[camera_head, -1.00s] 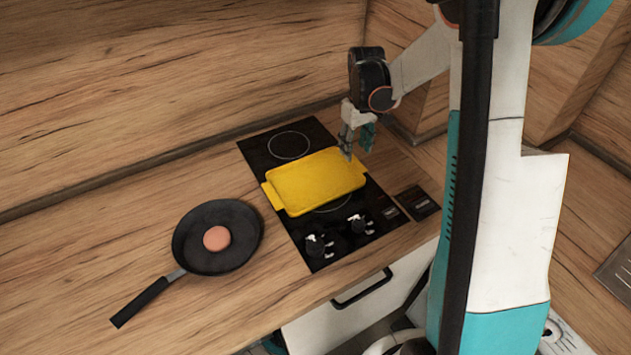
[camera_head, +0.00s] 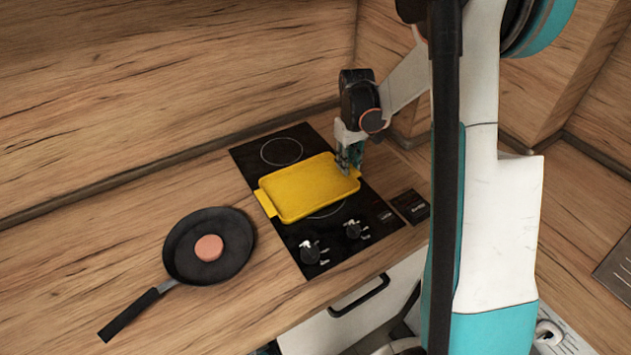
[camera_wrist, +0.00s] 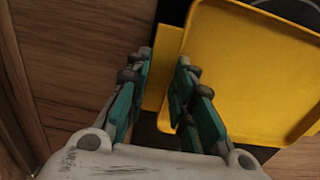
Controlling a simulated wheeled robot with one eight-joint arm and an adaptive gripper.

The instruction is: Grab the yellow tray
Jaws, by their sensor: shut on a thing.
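The yellow tray (camera_head: 305,190) lies flat on the black cooktop in the head view, with a tab handle at its left end and one at its right end. In the wrist view the tray (camera_wrist: 245,70) fills the right side. My gripper (camera_head: 347,170) is at the tray's right end, pointing down. In the wrist view my gripper (camera_wrist: 163,90) has its teal fingers on either side of the tray's edge by the handle tab. It is shut on the tray there. The exact contact at the fingertips is partly hidden.
A black frying pan (camera_head: 240,255) with a round pinkish-brown item (camera_head: 209,248) in it stands on the wooden counter (camera_head: 110,225) to the left. The cooktop (camera_head: 285,135) has two knobs at its front. A wooden splashback (camera_head: 150,80) rises behind.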

